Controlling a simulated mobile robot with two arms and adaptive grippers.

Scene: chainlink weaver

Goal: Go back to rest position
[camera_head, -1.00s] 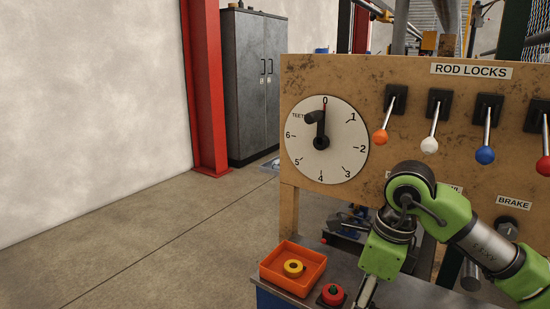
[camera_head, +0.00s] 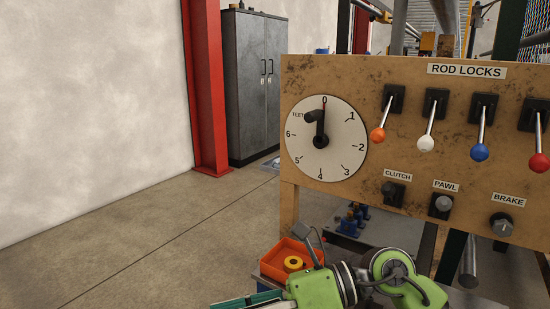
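My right arm (camera_head: 325,287) shows along the bottom edge, its green and grey links folded low in front of the panel. Its hand end points left near the bottom edge, where a dark grey and teal part is cut by the frame. The fingertips cannot be made out, so I cannot tell whether the gripper is open or shut. My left gripper is not in view. The arm is apart from the panel's levers and knobs as seen here.
The wooden panel (camera_head: 290,185) carries a dial (camera_head: 345,150) with its pointer at 0, several rod lock levers, and clutch (camera_head: 393,193), pawl (camera_head: 441,206) and brake (camera_head: 501,225) knobs. An orange tray (camera_head: 275,256) holds a yellow ring (camera_head: 293,263). Floor at left is clear.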

